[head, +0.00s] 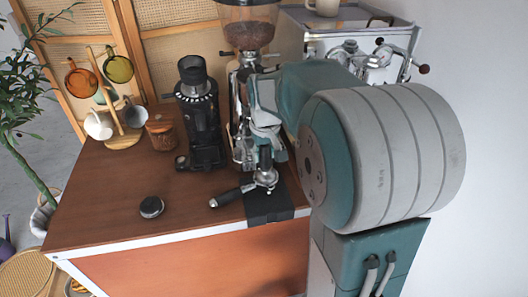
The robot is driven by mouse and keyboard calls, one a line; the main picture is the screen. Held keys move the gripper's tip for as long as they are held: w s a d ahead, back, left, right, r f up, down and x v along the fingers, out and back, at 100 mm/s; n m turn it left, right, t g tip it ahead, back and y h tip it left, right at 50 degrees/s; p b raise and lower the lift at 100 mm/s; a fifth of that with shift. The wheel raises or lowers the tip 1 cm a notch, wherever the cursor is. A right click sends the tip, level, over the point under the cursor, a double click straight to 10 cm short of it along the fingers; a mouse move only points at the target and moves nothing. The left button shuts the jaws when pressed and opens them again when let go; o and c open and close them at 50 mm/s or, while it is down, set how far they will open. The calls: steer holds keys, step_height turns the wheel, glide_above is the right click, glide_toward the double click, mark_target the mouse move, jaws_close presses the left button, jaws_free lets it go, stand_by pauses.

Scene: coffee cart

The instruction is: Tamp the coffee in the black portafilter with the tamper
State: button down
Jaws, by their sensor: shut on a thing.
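The black portafilter (228,197) rests at the front of the cart top on a black mat (268,213). Its handle points left, and its metal head lies toward the mat. The tamper (265,158) appears upright over the portafilter's head, with its dark handle below my gripper. My gripper (264,140) points down and is shut on the tamper, partly hidden by my own arm. I cannot tell whether the tamper's base presses on the coffee. The coffee itself is not visible.
A black grinder (200,115) and a silver grinder with a bean hopper (248,30) stand behind. The espresso machine (375,60) is at back right. A round black puck-like object (151,206), a wooden jar (161,133) and a mug tree (122,135) are left. The front left is clear.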

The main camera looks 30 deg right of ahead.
steer(key=shift+s+f, duration=0.1)
steer(key=shift+f, duration=0.45)
stand_by(0.9)
steer(key=shift+r, duration=0.25)
steer(key=shift+r, duration=0.35)
steer(key=shift+r, duration=1.05)
steer(key=shift+r, duration=2.45)
